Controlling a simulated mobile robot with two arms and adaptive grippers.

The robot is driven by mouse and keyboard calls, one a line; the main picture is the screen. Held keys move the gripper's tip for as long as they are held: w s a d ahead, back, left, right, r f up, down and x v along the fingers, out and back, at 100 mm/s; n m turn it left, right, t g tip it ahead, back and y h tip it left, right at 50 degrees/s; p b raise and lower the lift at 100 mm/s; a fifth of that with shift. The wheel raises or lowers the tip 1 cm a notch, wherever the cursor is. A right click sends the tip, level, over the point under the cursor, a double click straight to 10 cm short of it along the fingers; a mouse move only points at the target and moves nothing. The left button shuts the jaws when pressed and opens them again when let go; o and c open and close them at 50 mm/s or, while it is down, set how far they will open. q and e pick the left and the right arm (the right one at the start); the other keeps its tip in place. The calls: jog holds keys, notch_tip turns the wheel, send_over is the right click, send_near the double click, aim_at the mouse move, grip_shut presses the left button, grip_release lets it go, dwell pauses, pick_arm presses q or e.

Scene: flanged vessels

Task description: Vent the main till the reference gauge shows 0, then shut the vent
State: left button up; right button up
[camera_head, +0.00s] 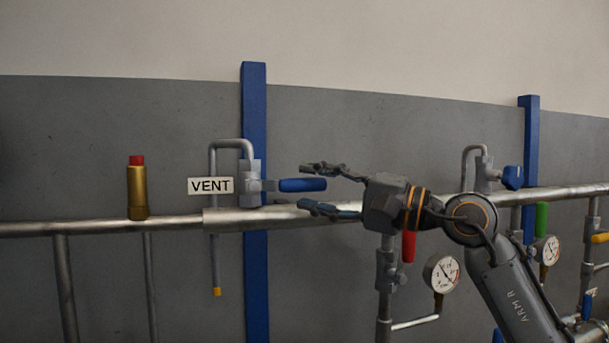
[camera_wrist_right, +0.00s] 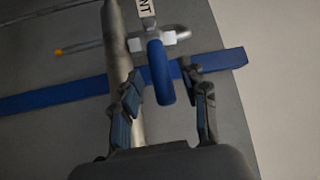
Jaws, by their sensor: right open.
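The VENT label (camera_head: 210,186) sits left of the vent valve (camera_head: 250,183) on the main pipe (camera_head: 100,227). The valve's blue lever (camera_head: 303,185) points right, level, crosswise to its riser. My right gripper (camera_head: 312,188) is open, with one finger above the lever and one below. In the wrist view the blue lever (camera_wrist_right: 160,72) reaches between the fingertips (camera_wrist_right: 162,82), with no clear contact. Two round gauges show, one below my right arm (camera_head: 440,272) and one farther right (camera_head: 549,250). Neither is labelled as the reference; their readings are too small to tell. My left gripper is out of view.
A brass fitting with a red top (camera_head: 137,188) stands on the main at left. A red handle (camera_head: 408,246) hangs just below my right gripper. A green handle (camera_head: 541,219) and another blue handle (camera_head: 512,178) are at right. Blue posts (camera_head: 254,110) stand against the wall.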

jog(key=shift+x, duration=1.15)
grip_shut()
